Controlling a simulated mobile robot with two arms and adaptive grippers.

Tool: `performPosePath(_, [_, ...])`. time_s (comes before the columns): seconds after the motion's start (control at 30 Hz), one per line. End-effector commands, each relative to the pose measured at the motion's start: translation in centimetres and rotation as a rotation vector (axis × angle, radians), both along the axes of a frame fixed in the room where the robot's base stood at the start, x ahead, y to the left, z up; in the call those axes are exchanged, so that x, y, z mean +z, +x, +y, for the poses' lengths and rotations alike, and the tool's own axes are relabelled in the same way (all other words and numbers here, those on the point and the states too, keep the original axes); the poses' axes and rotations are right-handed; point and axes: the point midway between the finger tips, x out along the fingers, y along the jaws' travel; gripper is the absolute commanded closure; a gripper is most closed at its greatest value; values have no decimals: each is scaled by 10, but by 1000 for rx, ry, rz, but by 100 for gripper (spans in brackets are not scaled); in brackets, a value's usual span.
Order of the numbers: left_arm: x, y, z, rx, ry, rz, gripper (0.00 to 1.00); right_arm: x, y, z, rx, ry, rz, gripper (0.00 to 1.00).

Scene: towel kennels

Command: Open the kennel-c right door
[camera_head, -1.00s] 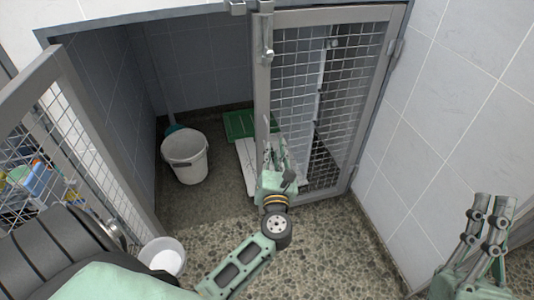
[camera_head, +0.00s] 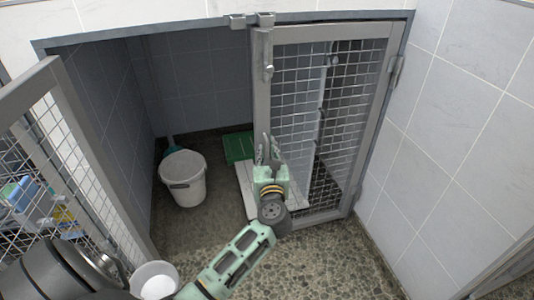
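The right door (camera_head: 262,100) is a grey metal frame with wire mesh, hinged on the right beside the tiled wall. Its top edge runs close along the lintel, so it looks shut or nearly shut. A small latch fitting (camera_head: 268,70) sits high on its left upright. My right gripper is not in view.
The left mesh door (camera_head: 95,160) stands swung outward. Inside are a white bucket (camera_head: 184,180), a green tray (camera_head: 238,147) and a pale slatted board (camera_head: 246,188). A white bowl (camera_head: 155,280) is at the lower left. Pebbled floor in front of the right door is clear.

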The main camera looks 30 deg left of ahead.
Motion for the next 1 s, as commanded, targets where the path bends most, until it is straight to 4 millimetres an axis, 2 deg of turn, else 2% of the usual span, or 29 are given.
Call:
performPosePath(0.17, [0, 0, 0, 0, 1, 1, 85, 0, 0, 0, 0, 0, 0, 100])
performPosePath(0.33, [0, 0, 0, 0, 0, 1, 100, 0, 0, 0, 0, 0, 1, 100])
performPosePath(0.87, [-1, -1, -1, 0, -1, 1, 100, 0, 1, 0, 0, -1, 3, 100])
performPosePath(1.0, [-2, -5, -8, -3, -3, 3, 100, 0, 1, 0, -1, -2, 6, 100])
